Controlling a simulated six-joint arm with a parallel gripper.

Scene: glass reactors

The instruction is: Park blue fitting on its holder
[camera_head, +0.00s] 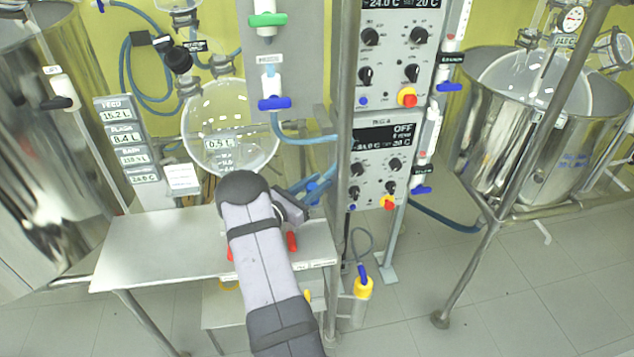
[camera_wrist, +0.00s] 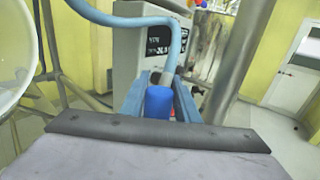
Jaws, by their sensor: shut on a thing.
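The blue fitting (camera_wrist: 159,104) is a short blue cylinder in the wrist view, with a light-blue hose (camera_wrist: 174,42) rising from its top and bending to the left. My gripper (camera_wrist: 160,100) has light-blue fingers on both sides of the fitting and is shut on it. In the head view my gripper (camera_head: 314,188) is just right of the round flask, above the table's right part and left of the metal post. The fitting (camera_head: 313,186) is small there and partly covered by the fingers. I cannot make out its holder with certainty; my arm hides part of the table.
The glass flask (camera_head: 228,130) hangs close left of my gripper. The metal post (camera_head: 342,150) and control boxes (camera_head: 384,165) stand close right. The steel table (camera_head: 150,255) has bare room at left. Red pieces (camera_head: 292,241) show beside my arm.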

